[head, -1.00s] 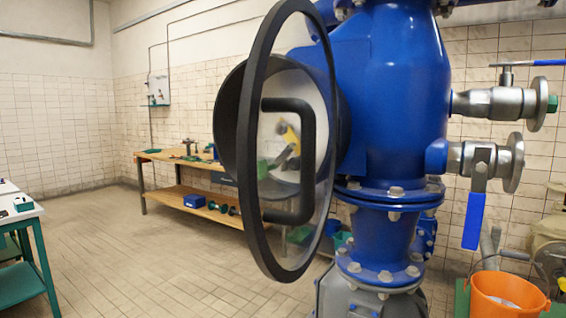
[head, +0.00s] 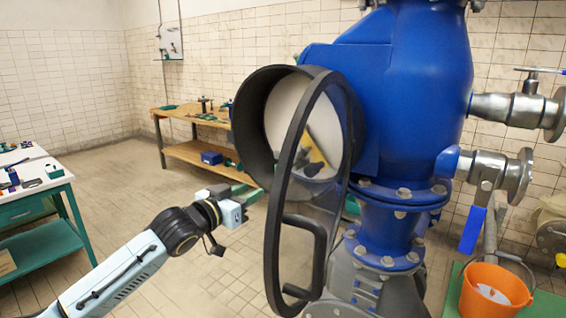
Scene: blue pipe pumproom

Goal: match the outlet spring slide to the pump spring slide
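My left gripper (head: 243,200) is beside the black-rimmed round glass cover (head: 284,175), at its left. Its fingers are small and partly lost against the background, so I cannot tell if it is open or shut. The cover stands away from the black round opening (head: 243,110) of the blue pipe body (head: 405,85). Its dark handle (head: 320,250) is low on the glass. A yellow and black part (head: 322,146) shows through the glass, blurred. I cannot pick out either spring slide for certain. My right gripper is not in view.
Two metal valves stick out at right, the upper (head: 520,106) and the lower (head: 500,172) with a blue lever (head: 472,230) hanging down. An orange bucket (head: 495,290) stands below. A wooden bench (head: 205,155) and a green-framed table (head: 40,195) stand left. Tiled floor between is clear.

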